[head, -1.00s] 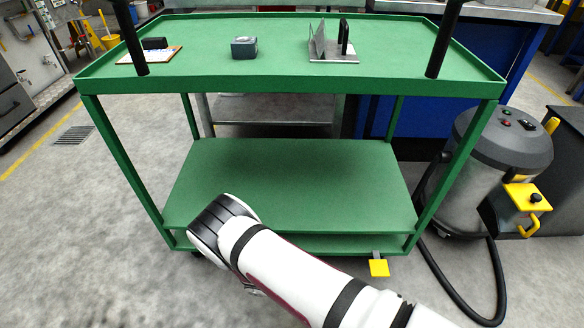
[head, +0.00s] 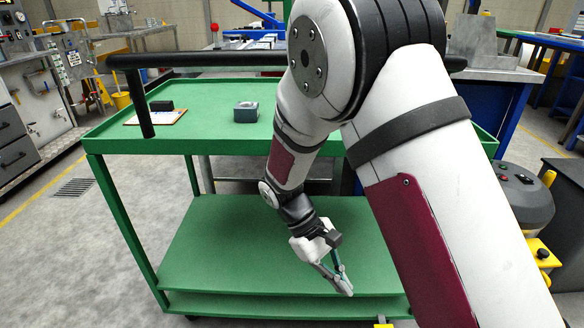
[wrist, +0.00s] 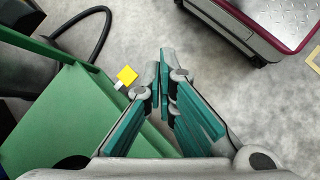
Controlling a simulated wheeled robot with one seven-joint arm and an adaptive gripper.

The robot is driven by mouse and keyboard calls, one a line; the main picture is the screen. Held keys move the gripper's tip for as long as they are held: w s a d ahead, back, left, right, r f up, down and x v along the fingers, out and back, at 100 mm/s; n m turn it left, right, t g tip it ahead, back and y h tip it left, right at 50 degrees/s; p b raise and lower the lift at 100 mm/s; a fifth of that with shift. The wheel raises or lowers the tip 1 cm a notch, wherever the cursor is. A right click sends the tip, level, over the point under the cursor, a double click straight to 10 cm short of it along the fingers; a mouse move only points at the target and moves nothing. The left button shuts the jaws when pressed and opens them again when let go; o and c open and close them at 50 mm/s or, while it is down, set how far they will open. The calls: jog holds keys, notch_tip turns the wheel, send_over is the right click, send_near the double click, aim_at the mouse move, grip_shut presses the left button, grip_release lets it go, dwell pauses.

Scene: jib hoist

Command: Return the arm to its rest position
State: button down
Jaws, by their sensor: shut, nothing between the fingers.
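My gripper (head: 340,280) hangs at the end of my bent arm, in front of the green cart's lower shelf in the head view. Its fingers point down and are shut with nothing between them. In the wrist view the teal-padded fingers (wrist: 165,92) meet near the middle of the picture, and no object is held. My arm's large white links fill the middle and right of the head view and hide the right part of the cart's top.
The green cart (head: 112,143) stands ahead, with a clipboard (head: 156,118) and a small grey block (head: 246,112) on top. A yellow pedal (wrist: 126,75) sticks out at its foot. A vacuum drum (head: 522,192) stands at right. Grey floor (head: 70,255) is open at left.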

jog(key=s+d+r+m+t+y, duration=0.1)
jog(key=s+d+r+m+y, duration=0.15)
jog(key=s+r, duration=0.45)
jog(key=s+d+r+m+t+y, duration=0.1)
jog(key=s+d+r+m+y, duration=0.2)
jog(key=r, duration=0.8)
jog(key=s+d+r+m+t, duration=0.1)
jog(key=s+d+r+t, duration=0.1)
jog(key=s, duration=0.5)
jog(key=s+d+r+m+t, duration=0.1)
jog(key=s+r+m, duration=0.1)
jog(key=s, duration=0.6)
notch_tip(320, 180, up, 37)
jog(key=t+p, duration=0.4)
jog(key=p, duration=3.1)
jog(key=shift+w+d+y+p, duration=0.2)
jog(key=shift+d+y+p, duration=0.15)
jog(key=shift+y, duration=0.1)
